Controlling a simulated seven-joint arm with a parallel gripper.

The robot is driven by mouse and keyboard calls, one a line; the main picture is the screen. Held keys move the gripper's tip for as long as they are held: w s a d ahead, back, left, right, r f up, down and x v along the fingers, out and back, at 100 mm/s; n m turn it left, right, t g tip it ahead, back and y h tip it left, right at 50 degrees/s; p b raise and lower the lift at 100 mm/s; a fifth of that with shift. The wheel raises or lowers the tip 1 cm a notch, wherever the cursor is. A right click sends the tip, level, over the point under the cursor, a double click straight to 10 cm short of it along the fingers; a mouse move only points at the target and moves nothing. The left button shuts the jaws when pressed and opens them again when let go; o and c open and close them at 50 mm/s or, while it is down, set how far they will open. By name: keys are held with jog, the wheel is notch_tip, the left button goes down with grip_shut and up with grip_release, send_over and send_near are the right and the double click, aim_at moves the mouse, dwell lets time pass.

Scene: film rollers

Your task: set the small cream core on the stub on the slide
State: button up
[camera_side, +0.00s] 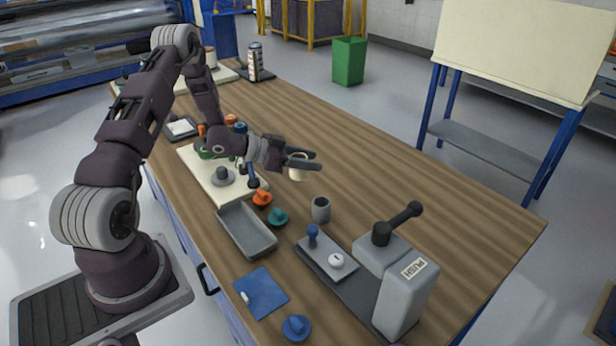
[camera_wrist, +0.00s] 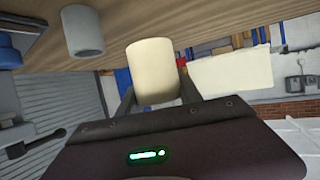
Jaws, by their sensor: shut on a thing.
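My gripper (camera_side: 304,162) is shut on the small cream core (camera_side: 298,172) and holds it above the table. In the wrist view the cream core (camera_wrist: 154,72) sits between the fingers, looking like a plain cylinder. The slide (camera_side: 324,262) is a light grey plate on a dark base, to the lower right of my gripper in the side view. The core is well apart from the slide.
A grey hollow core (camera_side: 320,209) stands on the table between my gripper and the slide. A grey press marked PUSH (camera_side: 405,290) with a dark lever stands beside the slide. An empty grey tray (camera_side: 246,231), orange and teal pieces, and a blue mat (camera_side: 262,291) lie to the left.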

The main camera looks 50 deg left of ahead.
jog(key=s+d+m+g+h, duration=0.3)
jog(key=d+m+g, duration=0.1)
jog(key=d, duration=0.5)
jog(key=s+d+m+g+h, duration=0.3)
jog(key=s+d+m, duration=0.1)
jog(key=d, duration=0.5)
jog(key=s+d+m+g+h, duration=0.2)
jog(key=s+d+m+g, duration=0.15)
jog(key=d, duration=0.45)
jog(key=shift+m, duration=0.25)
jog(key=shift+w+d+f, duration=0.1)
jog(key=shift+w+f, duration=0.05)
jog(key=shift+f, duration=1.25)
jog(key=shift+w+d+f, duration=0.1)
jog(key=shift+w+f, duration=0.05)
jog(key=shift+f, duration=1.2)
jog(key=o, duration=1.4)
jog(key=shift+o, duration=0.2)
